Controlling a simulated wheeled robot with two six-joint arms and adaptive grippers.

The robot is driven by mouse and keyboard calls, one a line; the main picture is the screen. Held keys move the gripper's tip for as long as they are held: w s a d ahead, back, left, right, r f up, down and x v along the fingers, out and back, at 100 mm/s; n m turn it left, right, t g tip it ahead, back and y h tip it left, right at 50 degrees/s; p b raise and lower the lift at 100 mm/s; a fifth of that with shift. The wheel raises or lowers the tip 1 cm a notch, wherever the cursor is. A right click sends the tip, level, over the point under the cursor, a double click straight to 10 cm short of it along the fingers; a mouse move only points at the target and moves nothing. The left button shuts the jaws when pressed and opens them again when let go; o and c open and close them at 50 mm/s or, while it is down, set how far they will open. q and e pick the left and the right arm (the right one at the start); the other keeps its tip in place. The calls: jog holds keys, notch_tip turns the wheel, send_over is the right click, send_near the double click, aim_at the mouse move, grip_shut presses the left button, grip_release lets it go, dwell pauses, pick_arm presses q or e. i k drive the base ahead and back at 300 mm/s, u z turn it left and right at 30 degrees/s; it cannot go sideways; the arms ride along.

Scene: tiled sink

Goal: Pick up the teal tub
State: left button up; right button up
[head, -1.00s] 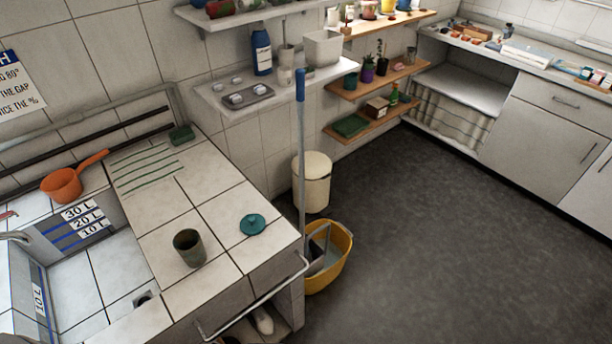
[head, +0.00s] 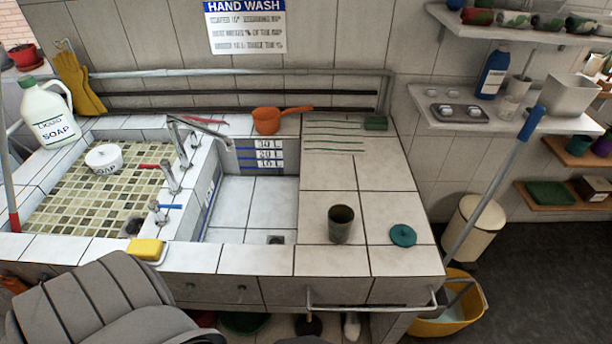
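A round, flat teal piece with a small knob (head: 402,235), like a lid, lies on the tiled counter right of the basin. A dark grey-green cup (head: 341,224) stands upright to its left, apart from it. I see no thing that is clearly a teal tub. A green, round object (head: 243,322) shows partly below the counter front; its shape is mostly hidden. Neither of my grippers is in view.
An orange ladle (head: 268,120) lies behind the basin. A rail (head: 372,308) runs along the front. A yellow mop bucket (head: 462,312) stands right.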

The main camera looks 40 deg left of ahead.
aim_at(340, 217)
jog(key=u, duration=3.65)
jog(key=k, duration=1.35)
jog(key=z, duration=0.65)
